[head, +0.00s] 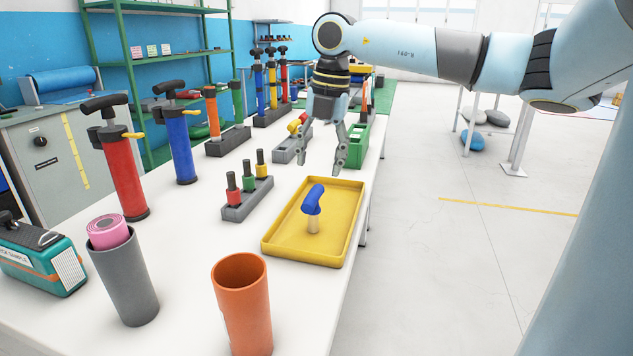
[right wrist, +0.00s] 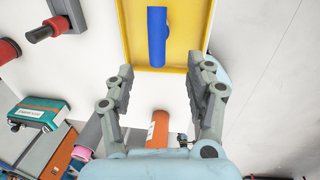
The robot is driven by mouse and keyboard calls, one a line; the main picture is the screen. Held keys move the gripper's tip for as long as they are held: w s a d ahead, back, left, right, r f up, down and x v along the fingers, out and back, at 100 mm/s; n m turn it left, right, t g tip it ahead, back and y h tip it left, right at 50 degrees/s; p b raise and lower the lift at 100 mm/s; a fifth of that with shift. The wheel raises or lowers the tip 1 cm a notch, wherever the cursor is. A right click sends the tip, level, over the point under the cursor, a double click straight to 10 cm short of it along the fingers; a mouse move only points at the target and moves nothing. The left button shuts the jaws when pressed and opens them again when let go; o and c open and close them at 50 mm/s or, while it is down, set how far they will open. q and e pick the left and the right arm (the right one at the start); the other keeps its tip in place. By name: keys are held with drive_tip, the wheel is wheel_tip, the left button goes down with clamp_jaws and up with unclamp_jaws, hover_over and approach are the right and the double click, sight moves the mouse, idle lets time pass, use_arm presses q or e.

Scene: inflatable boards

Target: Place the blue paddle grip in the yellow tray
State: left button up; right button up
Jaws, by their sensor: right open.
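The blue paddle grip (head: 312,197) stands in the yellow tray (head: 283,234), its blue handle on top of a short pale shaft. In the right wrist view the grip (right wrist: 157,36) lies across the view's upper middle, over the tray (right wrist: 126,30). My right gripper (head: 322,150) is open and empty, pointing down, apart from the grip and raised above the far side of the tray. In the right wrist view its fingers (right wrist: 166,70) are spread, with the grip beyond the tips. My left gripper is not in view.
An orange cup (head: 242,305) and a grey tube (head: 125,280) with a pink roll stand at the table's front. Red (head: 122,170) and blue (head: 182,145) pumps stand at the left. A grey rack (head: 247,200) is left of the tray, a green crate (head: 353,150) behind it.

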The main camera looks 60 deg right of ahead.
wheel_tip(320, 180, up, 3)
drive_tip(key=shift+s+f, duration=0.1)
drive_tip(key=shift+s, duration=0.05)
idle(0.6)
